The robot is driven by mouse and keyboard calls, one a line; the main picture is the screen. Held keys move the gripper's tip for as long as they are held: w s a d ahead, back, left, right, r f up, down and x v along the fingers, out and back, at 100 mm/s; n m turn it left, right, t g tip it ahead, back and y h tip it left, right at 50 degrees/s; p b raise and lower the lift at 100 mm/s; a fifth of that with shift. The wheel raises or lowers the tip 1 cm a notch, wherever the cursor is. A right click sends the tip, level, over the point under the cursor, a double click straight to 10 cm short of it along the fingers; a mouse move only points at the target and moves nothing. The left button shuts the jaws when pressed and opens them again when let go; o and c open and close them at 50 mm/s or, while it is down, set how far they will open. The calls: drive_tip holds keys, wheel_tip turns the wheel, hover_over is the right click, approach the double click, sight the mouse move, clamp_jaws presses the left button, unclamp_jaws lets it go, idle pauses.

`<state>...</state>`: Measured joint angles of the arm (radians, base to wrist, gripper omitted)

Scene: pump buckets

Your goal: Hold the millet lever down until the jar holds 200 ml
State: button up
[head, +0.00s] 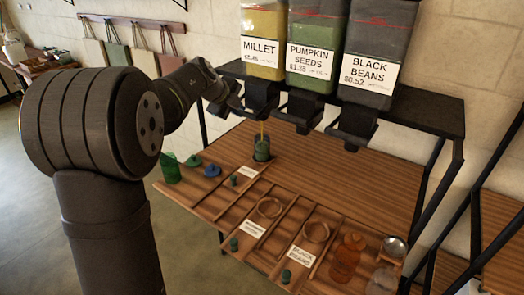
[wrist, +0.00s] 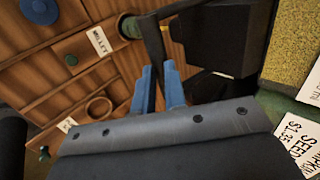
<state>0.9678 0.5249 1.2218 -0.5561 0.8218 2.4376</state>
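The millet bin (head: 264,22) hangs at the left of the row of bins, with its dark spout and lever (head: 258,95) below. A thin yellow stream of millet (head: 262,130) falls from the spout into the jar (head: 262,150) on the wooden counter. The jar's fill level is too small to read. My gripper (head: 232,100) is at the millet lever. In the wrist view my blue-padded fingers (wrist: 158,72) are close together, their tips at the dark lever (wrist: 154,38). Whether they touch it is hard to see. The jar's greenish round top (wrist: 131,27) shows beyond.
Pumpkin seeds (head: 312,50) and black beans (head: 374,65) bins hang to the right. A divided wooden tray (head: 205,205) holds rings, small lids and labels. The counter's middle right is clear.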

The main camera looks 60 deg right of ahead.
drive_tip(key=shift+a+r, duration=0.1)
drive_tip(key=shift+r, duration=0.15)
idle(0.3)
drive_tip(key=shift+r, duration=2.05)
drive_tip(key=shift+r, duration=2.55)
wheel_tip(320, 180, down, 5)
drive_tip(key=shift+f, duration=0.1)
